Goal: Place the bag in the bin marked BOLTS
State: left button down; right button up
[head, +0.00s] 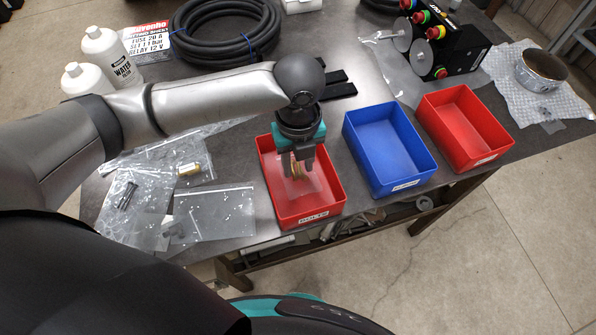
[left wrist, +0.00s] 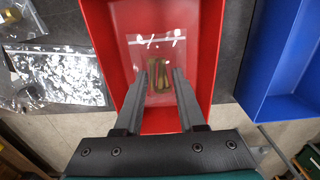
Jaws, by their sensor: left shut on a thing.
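The bag (left wrist: 150,47) is small, clear and flat, with several long brass-coloured bolts inside. My left gripper (left wrist: 159,78) is shut on it, pointing down. In the head view the gripper (head: 297,160) is over the red bin marked BOLTS (head: 300,218), and the bag (head: 295,188) hangs within the bin's outline. The wrist view also shows the bag inside the outline of the red bin (left wrist: 97,20). I cannot tell whether the bag touches the bin floor. My right gripper is not in view.
A blue bin (head: 391,148) and another red bin (head: 465,125) stand to the right. Other clear bags (head: 215,212) lie left of the BOLTS bin. White bottles (head: 112,58), a coiled black hose (head: 225,30) and a black control box (head: 450,45) are farther back.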

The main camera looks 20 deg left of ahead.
aim_at(298, 167)
pick_arm(q)
jog(key=shift+f, duration=1.85)
jog(key=shift+f, duration=0.1)
jog(key=c, duration=0.5)
grip_release()
notch_tip(298, 167, up, 12)
jog(key=shift+r+p, duration=0.1)
jog(key=shift+p, duration=0.5)
